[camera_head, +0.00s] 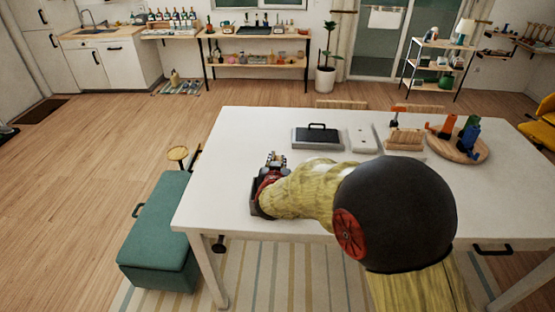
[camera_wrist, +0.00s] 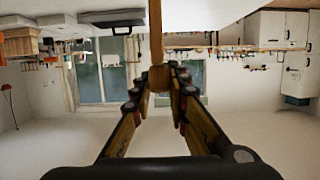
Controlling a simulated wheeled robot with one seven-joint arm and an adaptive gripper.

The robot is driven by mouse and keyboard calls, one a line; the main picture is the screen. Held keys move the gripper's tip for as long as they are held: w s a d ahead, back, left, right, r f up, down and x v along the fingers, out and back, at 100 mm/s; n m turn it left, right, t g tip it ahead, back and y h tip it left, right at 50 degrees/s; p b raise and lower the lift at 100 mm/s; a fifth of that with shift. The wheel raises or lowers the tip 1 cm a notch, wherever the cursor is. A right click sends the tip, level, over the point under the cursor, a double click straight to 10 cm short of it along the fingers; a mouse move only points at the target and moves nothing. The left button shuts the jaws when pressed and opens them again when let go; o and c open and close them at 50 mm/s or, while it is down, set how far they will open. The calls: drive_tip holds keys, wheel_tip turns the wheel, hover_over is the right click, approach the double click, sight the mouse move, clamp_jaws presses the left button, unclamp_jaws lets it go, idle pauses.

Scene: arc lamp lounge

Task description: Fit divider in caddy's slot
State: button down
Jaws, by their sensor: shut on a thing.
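My gripper (camera_wrist: 158,80) is shut on a brown wooden piece, which looks like the divider (camera_wrist: 156,38). In the wrist view, which is upside down, the divider shows edge-on as a narrow bar running from the fingertips to the top edge. In the head view my gripper (camera_head: 276,162) is at the left part of the white table, and the divider cannot be made out there.
On the white table (camera_head: 240,125) are a black-handled case (camera_head: 318,137), a small white box (camera_head: 362,139), a wooden block (camera_head: 405,140) and a round board (camera_head: 466,150) with coloured figures. A teal bench (camera_head: 160,232) stands left. The table's back left is clear.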

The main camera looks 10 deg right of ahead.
drive_tip(key=shift+f+b, duration=1.4)
drive_tip(key=shift+f, duration=0.85)
wheel_tip(320, 180, down, 7)
drive_tip(key=b, duration=0.4)
idle(2.9)
drive_tip(key=c, duration=1.7)
unclamp_jaws()
drive_tip(key=shift+o, duration=0.2)
drive_tip(key=v, duration=1.2)
